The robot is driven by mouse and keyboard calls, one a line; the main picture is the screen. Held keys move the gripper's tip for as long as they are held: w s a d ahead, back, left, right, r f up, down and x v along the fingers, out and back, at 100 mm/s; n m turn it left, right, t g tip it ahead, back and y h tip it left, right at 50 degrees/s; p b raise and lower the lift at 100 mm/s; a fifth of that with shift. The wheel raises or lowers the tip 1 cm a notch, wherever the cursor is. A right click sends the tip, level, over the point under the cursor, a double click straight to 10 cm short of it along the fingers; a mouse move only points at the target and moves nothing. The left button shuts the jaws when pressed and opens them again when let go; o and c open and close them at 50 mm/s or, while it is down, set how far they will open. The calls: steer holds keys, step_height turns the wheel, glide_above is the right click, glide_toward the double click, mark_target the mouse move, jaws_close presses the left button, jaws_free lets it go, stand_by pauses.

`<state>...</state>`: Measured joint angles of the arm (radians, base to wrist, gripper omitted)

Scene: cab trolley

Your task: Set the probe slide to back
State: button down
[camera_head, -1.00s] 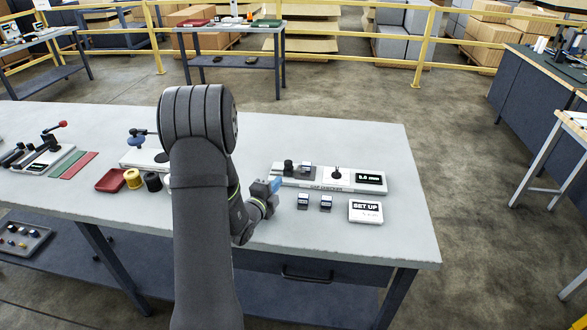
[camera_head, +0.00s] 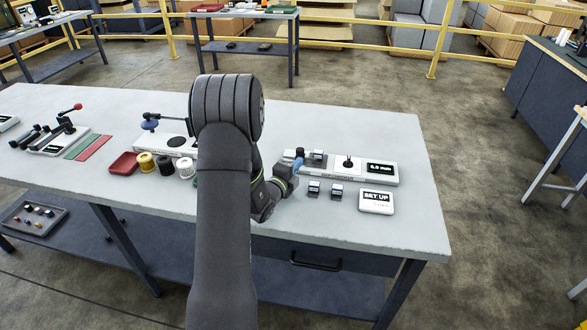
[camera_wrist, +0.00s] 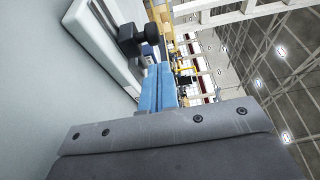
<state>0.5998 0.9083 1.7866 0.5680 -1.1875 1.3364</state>
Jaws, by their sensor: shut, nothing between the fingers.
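The gap checker (camera_head: 325,176) is a long pale device lying on the bench, with a dark block and knob near its left end, a small upright black lever (camera_head: 348,161) in the middle and a display (camera_head: 380,168) at the right. I take the dark knob (camera_wrist: 130,38) at the left end to be the probe slide; in the head view my fingers partly cover it. My gripper (camera_head: 298,162) has blue fingers, pressed together and empty, right at that left end. In the wrist view the blue fingers (camera_wrist: 157,88) point toward the knob; whether they touch it is unclear.
A red tray (camera_head: 123,164), several spools and another fixture (camera_head: 165,143) stand left of my arm. The bench behind the checker is clear.

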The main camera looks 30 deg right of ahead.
steer(key=x, duration=0.5)
steer(key=shift+w+d, duration=0.15)
steer(key=shift+d, duration=0.15)
steer(key=shift+w+a, duration=1.8)
steer(key=shift+a, duration=0.05)
steer(key=shift+a, duration=0.1)
steer(key=v, duration=0.9)
steer(key=shift+s+a, duration=0.3)
steer(key=shift+s, duration=0.05)
steer(key=shift+d, duration=0.1)
